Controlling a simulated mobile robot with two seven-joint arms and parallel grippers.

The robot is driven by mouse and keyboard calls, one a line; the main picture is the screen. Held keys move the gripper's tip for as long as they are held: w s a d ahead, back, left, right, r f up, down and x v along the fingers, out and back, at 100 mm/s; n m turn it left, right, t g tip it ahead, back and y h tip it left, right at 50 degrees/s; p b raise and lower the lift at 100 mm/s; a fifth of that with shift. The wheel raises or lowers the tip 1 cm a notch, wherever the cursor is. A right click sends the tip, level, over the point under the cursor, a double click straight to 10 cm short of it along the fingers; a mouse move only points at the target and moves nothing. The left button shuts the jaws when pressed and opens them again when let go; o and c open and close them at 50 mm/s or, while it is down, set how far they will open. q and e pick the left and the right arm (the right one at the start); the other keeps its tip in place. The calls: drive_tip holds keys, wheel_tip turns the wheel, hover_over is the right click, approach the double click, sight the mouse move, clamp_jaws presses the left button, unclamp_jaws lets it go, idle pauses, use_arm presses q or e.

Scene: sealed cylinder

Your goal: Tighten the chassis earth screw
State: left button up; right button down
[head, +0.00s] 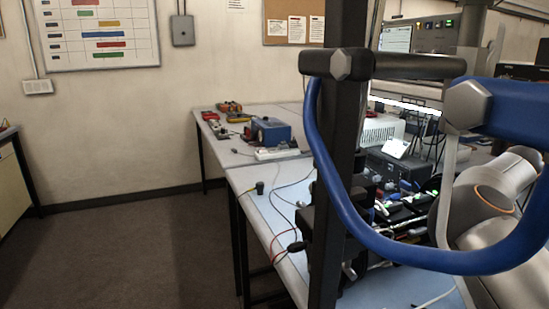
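I cannot make out the chassis earth screw in the head view. Dark electronic equipment (403,212) with small green lights and cables sits on the near workbench, partly hidden behind a black post and a curved blue tube. A black box (385,165) stands behind it. I cannot tell which of these is the chassis. Neither gripper shows. A pale grey arm link (490,190), which seems to be mine, is at the right edge, with its end out of view.
The black post (338,190) and blue tube (440,262) block much of the near workbench (262,178). Red and black leads (275,235) lie along its left edge. A blue instrument (268,132) stands on the far bench. The floor (120,245) at left is clear.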

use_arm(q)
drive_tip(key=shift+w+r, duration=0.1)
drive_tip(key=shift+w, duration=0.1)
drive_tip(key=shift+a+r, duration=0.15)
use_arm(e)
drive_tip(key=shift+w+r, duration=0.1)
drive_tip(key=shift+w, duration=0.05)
use_arm(q)
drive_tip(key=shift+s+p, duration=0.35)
drive_tip(key=shift+p, duration=0.05)
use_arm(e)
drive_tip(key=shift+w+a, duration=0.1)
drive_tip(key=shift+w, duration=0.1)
use_arm(q)
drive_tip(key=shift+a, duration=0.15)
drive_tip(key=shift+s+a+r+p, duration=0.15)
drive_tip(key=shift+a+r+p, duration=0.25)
drive_tip(key=shift+p, duration=0.3)
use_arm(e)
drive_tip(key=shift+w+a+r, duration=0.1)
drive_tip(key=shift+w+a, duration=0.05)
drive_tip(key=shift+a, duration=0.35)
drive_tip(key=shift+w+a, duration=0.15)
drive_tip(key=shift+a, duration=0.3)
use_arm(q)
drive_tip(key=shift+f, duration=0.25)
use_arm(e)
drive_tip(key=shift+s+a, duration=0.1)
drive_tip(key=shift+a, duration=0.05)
